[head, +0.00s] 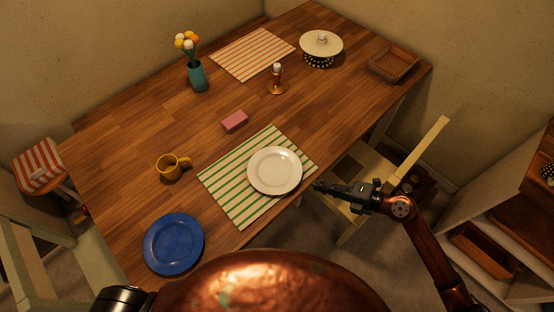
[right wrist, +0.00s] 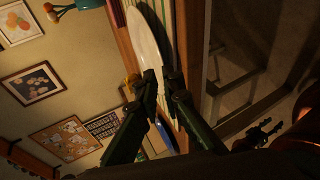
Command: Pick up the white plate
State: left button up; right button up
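The white plate (head: 274,170) lies flat on the green-striped placemat (head: 225,196) near the table's front edge. My right gripper (head: 318,187) is just right of the plate, pointing left at its rim, with a small gap between them in the head view. In the right wrist view the plate (right wrist: 146,36) shows nearly edge-on beyond the fingertips (right wrist: 162,78). The two fingers are apart with a narrow gap and nothing is clearly held between them. My left gripper is not in view.
A blue plate (head: 173,244), yellow mug (head: 172,167) and pink block (head: 234,121) are on the wooden table (head: 135,140). A vase (head: 197,76), candle holder (head: 277,80), cake stand (head: 321,46) and basket (head: 394,64) stand farther back. A chair (head: 422,150) is beside my right arm.

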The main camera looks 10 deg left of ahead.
aim_at(298, 180)
jog(key=x, duration=0.3)
jog(key=shift+a+f+b, duration=0.1)
jog(key=shift+a+b, duration=0.1)
jog(key=shift+b, duration=0.15)
jog(key=b+x, duration=0.1)
jog(key=x, duration=0.2)
jog(key=shift+w+a+f, duration=0.2)
jog(key=shift+a, duration=0.05)
jog(key=shift+w+a, duration=0.1)
jog(key=shift+a, duration=0.15)
jog(key=shift+c, duration=0.7)
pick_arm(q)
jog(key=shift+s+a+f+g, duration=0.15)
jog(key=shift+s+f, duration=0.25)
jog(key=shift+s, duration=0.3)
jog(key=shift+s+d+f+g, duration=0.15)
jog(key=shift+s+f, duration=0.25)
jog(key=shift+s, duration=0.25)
pick_arm(e)
grip_shut()
